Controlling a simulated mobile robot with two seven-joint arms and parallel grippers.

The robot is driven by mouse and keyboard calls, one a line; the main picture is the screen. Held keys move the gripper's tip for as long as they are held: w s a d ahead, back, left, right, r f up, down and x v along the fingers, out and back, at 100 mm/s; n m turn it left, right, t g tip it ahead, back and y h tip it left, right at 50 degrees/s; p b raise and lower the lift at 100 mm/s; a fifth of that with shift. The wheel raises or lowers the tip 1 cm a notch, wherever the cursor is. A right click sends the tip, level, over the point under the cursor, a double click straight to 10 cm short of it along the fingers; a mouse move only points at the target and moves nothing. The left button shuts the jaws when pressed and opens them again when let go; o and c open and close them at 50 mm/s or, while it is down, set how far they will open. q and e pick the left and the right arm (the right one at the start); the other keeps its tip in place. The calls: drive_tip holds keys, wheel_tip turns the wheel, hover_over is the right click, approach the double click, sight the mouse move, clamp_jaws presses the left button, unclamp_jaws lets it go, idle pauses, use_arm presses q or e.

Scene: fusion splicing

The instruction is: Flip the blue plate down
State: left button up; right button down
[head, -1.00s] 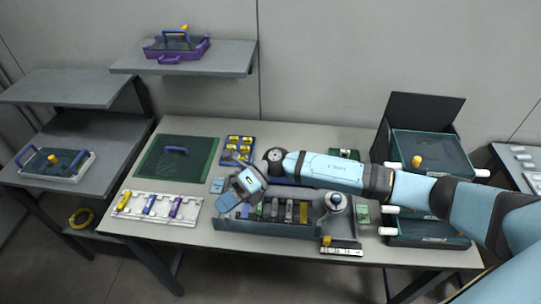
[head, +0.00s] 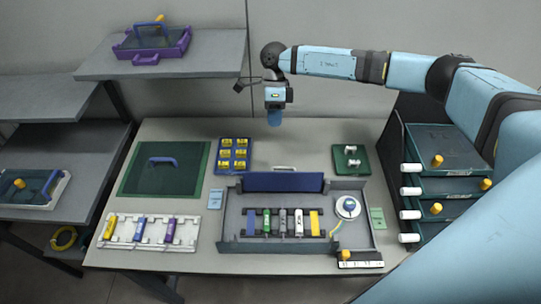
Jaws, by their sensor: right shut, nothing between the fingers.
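The blue plate (head: 284,182) is a long dark blue strip along the back edge of the grey tray (head: 226,215). Its broad face shows toward me and it looks raised rather than lying over the tray. My right gripper (head: 274,119) hangs behind and above it, near the back edge of the table, pointing down. It is shut and empty, clear of the plate. My left gripper is out of view.
Inside the tray are a rack of several coloured pieces (head: 282,222) and a white round spool (head: 348,207). A blue tray of yellow pieces (head: 233,155), a green board (head: 163,169) and a white rack (head: 147,231) lie left. Stacked drawers (head: 445,147) stand right.

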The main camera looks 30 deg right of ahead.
sight(274, 168)
drive_tip(key=s+a+f+p, duration=0.1)
drive_tip(key=s+f, duration=0.1)
drive_tip(key=f, duration=0.1)
drive_tip(key=s+a+f+p, duration=0.1)
drive_tip(key=s+f, duration=0.1)
drive_tip(key=s+a+f+p, duration=0.1)
drive_tip(key=s+f, duration=0.1)
drive_tip(key=f, duration=0.1)
drive_tip(key=shift+a+f+p, duration=0.35)
drive_tip(key=shift+a, duration=0.05)
drive_tip(key=shift+s+a, duration=0.25)
drive_tip(key=shift+s, duration=0.2)
drive_tip(key=shift+f, duration=0.1)
